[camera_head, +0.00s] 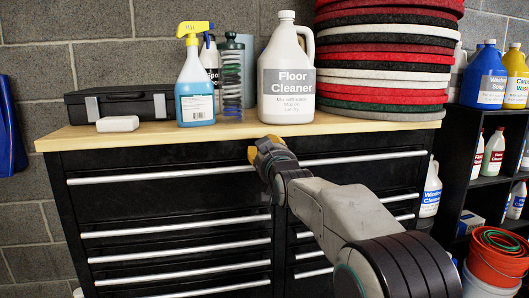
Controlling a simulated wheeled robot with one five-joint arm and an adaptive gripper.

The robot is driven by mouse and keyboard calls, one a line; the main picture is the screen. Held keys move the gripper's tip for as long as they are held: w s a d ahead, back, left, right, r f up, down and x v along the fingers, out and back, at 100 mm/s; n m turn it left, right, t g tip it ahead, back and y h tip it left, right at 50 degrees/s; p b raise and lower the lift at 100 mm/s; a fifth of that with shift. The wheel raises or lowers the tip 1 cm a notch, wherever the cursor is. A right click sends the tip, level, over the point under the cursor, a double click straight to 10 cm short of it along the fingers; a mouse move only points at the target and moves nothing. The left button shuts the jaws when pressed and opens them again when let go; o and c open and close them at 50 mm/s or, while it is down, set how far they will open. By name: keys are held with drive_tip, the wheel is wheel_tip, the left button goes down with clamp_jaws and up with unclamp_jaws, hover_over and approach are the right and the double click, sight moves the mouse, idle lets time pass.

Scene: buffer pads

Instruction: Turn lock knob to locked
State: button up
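My gripper (263,147) is at the top front edge of a black drawer cabinet (110,162), just below its wooden top (220,129). Its yellow fingertips point at the cabinet front, near the middle. The gripper hides the patch of cabinet behind it. No lock knob can be made out, so I cannot tell its position or whether my fingers touch it. I also cannot tell whether the fingers are open or shut.
A floor cleaner jug (287,92) stands on the top just behind my gripper. A spray bottle (194,92), a black case (118,104) and a stack of round pads (384,77) stand nearby. Long drawer handles (160,177) cross the front. A black shelf (480,189) is at right.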

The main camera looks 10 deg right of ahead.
drive_tip(key=shift+o, duration=0.9)
drive_tip(key=shift+r, duration=0.15)
drive_tip(key=s, duration=0.8)
